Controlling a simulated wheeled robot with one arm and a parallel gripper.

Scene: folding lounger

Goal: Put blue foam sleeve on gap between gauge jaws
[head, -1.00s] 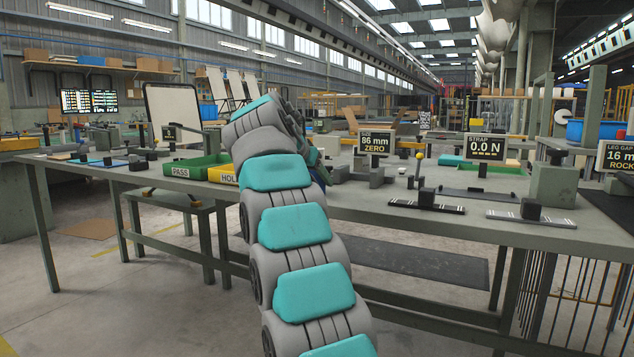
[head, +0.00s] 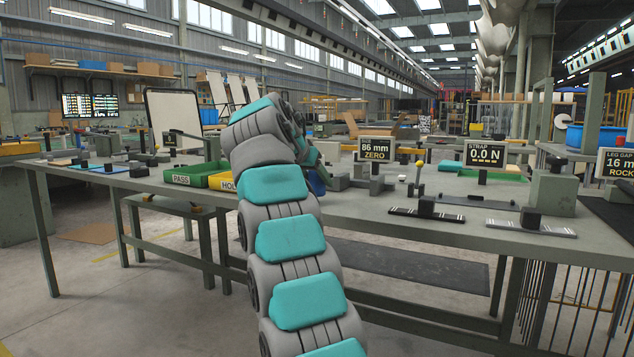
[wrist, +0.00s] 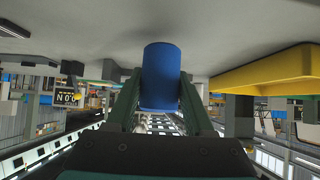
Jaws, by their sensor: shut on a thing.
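The blue foam sleeve is an upright-looking cylinder (wrist: 161,76) in the wrist view, held between the two fingers of my gripper (wrist: 160,82). My gripper (head: 313,160) is largely hidden there too. The size gauge has a display (head: 375,149) reading 86 mm ZERO. Its grey jaw blocks (head: 376,184) are on the bench just right of my gripper. The gap between the jaws is not clear from here.
A green PASS bin (head: 182,179) and a yellow HOLD bin (head: 222,181) stand left of my gripper. The yellow bin (wrist: 265,72) also shows close by in the wrist view. A strap display (head: 485,154) and small fixtures stand on the bench (head: 455,233) to the right.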

